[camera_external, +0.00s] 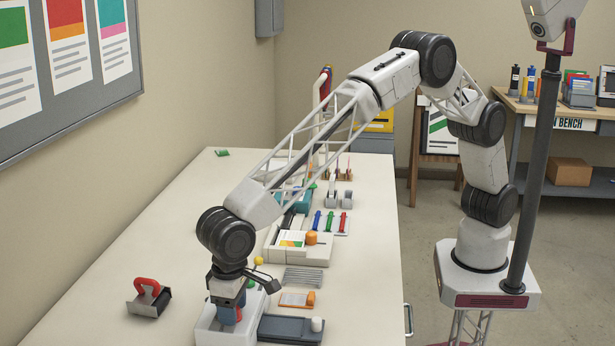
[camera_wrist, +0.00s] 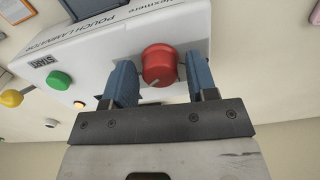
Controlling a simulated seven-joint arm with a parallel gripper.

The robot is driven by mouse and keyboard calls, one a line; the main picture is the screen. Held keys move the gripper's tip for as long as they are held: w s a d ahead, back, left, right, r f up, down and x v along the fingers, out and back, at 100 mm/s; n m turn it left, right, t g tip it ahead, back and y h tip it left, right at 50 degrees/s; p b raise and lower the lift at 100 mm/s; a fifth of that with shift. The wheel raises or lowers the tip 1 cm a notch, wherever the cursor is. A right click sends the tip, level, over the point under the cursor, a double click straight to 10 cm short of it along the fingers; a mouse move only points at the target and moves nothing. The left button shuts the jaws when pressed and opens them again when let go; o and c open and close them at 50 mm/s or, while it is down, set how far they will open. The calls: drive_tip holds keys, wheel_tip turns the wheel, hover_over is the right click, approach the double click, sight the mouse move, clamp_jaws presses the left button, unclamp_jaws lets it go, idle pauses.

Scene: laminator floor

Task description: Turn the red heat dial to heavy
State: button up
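The red heat dial (camera_wrist: 160,65) is a round knob on the white pouch laminator (camera_wrist: 105,50) in the wrist view. A pale pointer line on it runs toward the lower left of that picture. My gripper (camera_wrist: 161,78) has one blue finger on each side of the dial, with a narrow gap showing on both sides, so it looks open around it. No heat markings are readable. In the external view my gripper (camera_external: 229,308) points down at the laminator (camera_external: 205,326) at the near end of the table, hiding much of its top; the dial cannot be made out clearly there.
A green button (camera_wrist: 59,80) and a yellow knob (camera_wrist: 11,98) lie left of the dial. On the table (camera_external: 120,265), a red-handled tool (camera_external: 148,297) stands left of the laminator and a dark grey device (camera_external: 290,329) right of it. The table's left side is mostly clear.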

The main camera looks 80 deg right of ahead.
drive_tip(key=shift+o, duration=0.7)
drive_tip(key=shift+r, duration=3.9)
drive_tip(key=shift+d, duration=0.1)
